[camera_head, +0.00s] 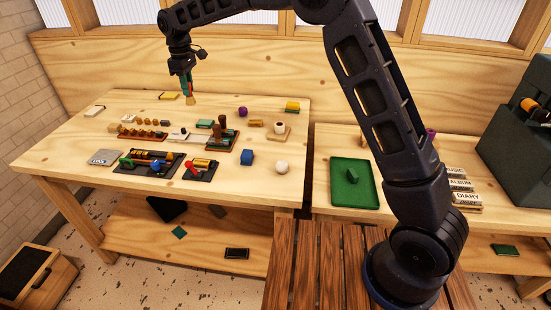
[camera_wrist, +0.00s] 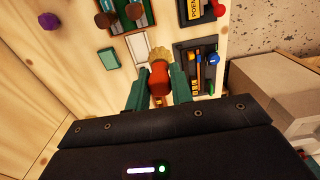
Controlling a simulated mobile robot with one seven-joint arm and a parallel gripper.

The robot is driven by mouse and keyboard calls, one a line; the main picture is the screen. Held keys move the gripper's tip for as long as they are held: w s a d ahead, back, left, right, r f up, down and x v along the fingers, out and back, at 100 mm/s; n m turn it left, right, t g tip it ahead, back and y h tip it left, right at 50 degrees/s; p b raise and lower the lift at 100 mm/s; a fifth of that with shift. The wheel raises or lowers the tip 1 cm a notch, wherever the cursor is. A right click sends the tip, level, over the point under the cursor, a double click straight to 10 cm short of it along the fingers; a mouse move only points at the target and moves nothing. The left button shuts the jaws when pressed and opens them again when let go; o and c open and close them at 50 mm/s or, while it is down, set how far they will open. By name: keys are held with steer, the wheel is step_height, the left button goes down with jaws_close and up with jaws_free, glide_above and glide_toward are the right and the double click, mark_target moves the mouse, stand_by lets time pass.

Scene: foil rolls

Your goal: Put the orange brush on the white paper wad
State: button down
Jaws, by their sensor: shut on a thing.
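My gripper (camera_head: 187,84) is raised above the back left part of the left table. Its teal fingers (camera_wrist: 159,82) are shut on the orange brush (camera_wrist: 158,74), whose handle lies between them. The tan bristles (camera_head: 191,99) point down, and nothing is seen touching them. The white paper wad (camera_head: 282,167) is a small round ball on the table's front right part, well to the right of and nearer than my gripper. The wad does not show in the wrist view.
Bare wood surrounds the wad. A green tray (camera_head: 342,195) is on the right table.

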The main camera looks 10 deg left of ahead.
steer(key=s+d+r, duration=0.1)
steer(key=d+r, duration=0.1)
steer(key=d, duration=0.7)
steer(key=s+d+r, duration=0.1)
steer(key=d+r, duration=0.1)
steer(key=d, duration=0.6)
glide_above(282, 163)
steer(key=f, duration=0.2)
step_height(282, 163, down, 19)
steer(key=shift+f, duration=0.1)
steer(key=c, duration=1.2)
jaws_free()
steer(key=shift+f, duration=0.1)
steer(key=shift+c, duration=0.2)
step_height(282, 163, up, 12)
